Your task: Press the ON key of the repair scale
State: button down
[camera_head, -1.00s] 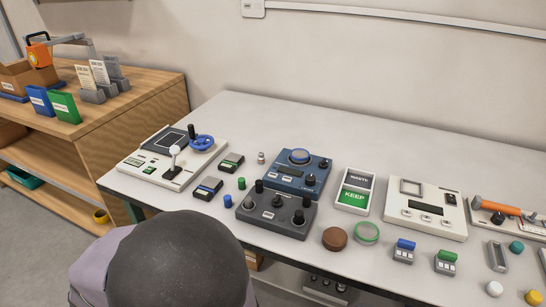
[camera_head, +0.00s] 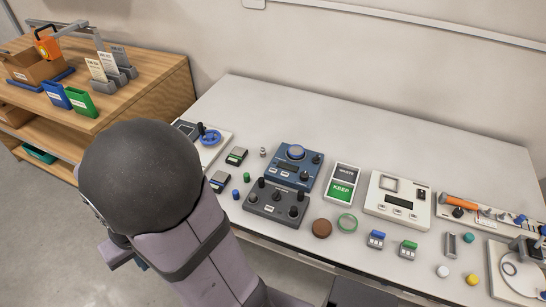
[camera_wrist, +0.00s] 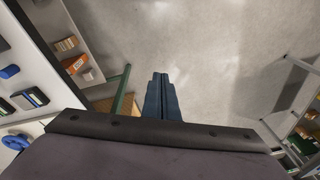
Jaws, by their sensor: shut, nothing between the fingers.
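No label readable here marks which device is the repair scale. Candidates in the head view are the blue device (camera_head: 283,172) with a round top, the cream device (camera_head: 397,212) with a dark display and small keys, and the device with a round plate (camera_head: 518,272), cut off at the right edge. The ON key cannot be picked out. In the wrist view my gripper (camera_wrist: 161,78) is shut and empty, its dark blue fingers over bare floor, away from the tabletop. In the head view my arm hides most of the gripper.
The white table (camera_head: 440,160) has a clear strip along the back. A grey knobbed box (camera_head: 277,207), a WASTE/KEEP tray (camera_head: 340,190) and a brown disc (camera_head: 321,229) crowd its front. A wooden shelf (camera_head: 150,105) stands left. My arm hides part of the left cream device (camera_head: 214,155).

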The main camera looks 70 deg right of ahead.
jog(key=w+d+r+m+p, duration=0.2)
jog(key=d+r+m, duration=0.1)
jog(key=d+m, duration=0.65)
jog(key=r+m+t+h, duration=0.25)
jog(key=m+t, duration=0.45)
jog(key=m, duration=1)
send_over(276, 172)
jog(key=shift+f+h, duration=0.35)
jog(key=shift+f, duration=0.1)
jog(key=shift+f, duration=0.1)
notch_tip(276, 172, down, 9)
jog(key=b, duration=0.6)
jog(key=shift+f+b, duration=0.65)
jog(key=shift+b, duration=0.35)
jog(key=shift+r, duration=0.2)
jog(key=shift+r+p, duration=0.5)
jog(key=shift+r, duration=0.1)
